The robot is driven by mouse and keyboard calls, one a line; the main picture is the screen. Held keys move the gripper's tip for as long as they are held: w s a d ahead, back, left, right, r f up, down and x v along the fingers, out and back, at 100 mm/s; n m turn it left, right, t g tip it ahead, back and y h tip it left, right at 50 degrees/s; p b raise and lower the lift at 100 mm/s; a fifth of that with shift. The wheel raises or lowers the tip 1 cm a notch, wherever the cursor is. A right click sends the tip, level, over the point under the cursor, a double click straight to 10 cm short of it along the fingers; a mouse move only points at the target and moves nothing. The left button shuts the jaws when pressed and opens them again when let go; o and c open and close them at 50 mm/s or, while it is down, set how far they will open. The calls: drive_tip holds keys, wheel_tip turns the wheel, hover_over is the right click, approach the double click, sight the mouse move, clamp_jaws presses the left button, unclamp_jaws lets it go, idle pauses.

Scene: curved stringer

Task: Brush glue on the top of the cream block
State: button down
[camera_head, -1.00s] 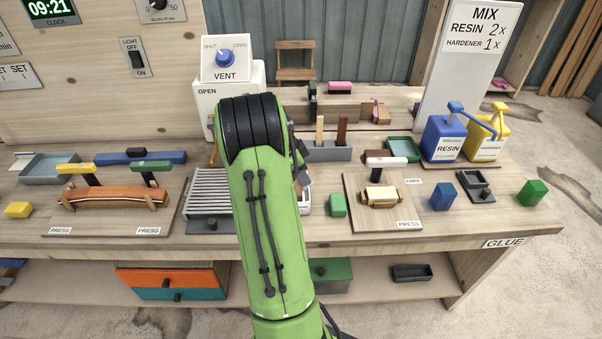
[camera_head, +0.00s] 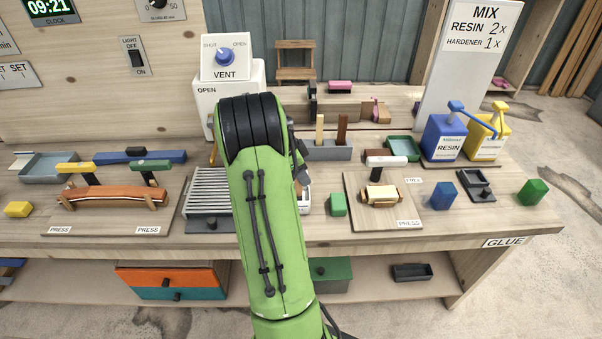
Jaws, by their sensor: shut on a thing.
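The cream block (camera_head: 382,192) sits in a tan wooden piece on the pale board (camera_head: 360,222) marked PRESS, right of centre. A dark clamp with a white and brown bar (camera_head: 386,160) stands just behind it. My green arm reaches forward over the middle of the bench. My gripper is hidden behind the arm's black joint and upper links, so its fingers and anything in them do not show. No brush can be made out for certain. A grey holder (camera_head: 328,153) behind the arm has a tan stick and a brown stick standing in it.
A green tray (camera_head: 403,148), a blue RESIN bottle (camera_head: 446,138) and a yellow bottle (camera_head: 487,141) stand at the right. A blue block (camera_head: 443,196) and green blocks (camera_head: 338,204) lie near the board. A curved wooden piece (camera_head: 112,197) is at left. A ribbed rack (camera_head: 208,190) is beside my arm.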

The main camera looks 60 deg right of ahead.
drive_tip(key=shift+r+p, duration=3.7)
drive_tip(key=shift+r, duration=1.7)
drive_tip(key=shift+f, duration=0.1)
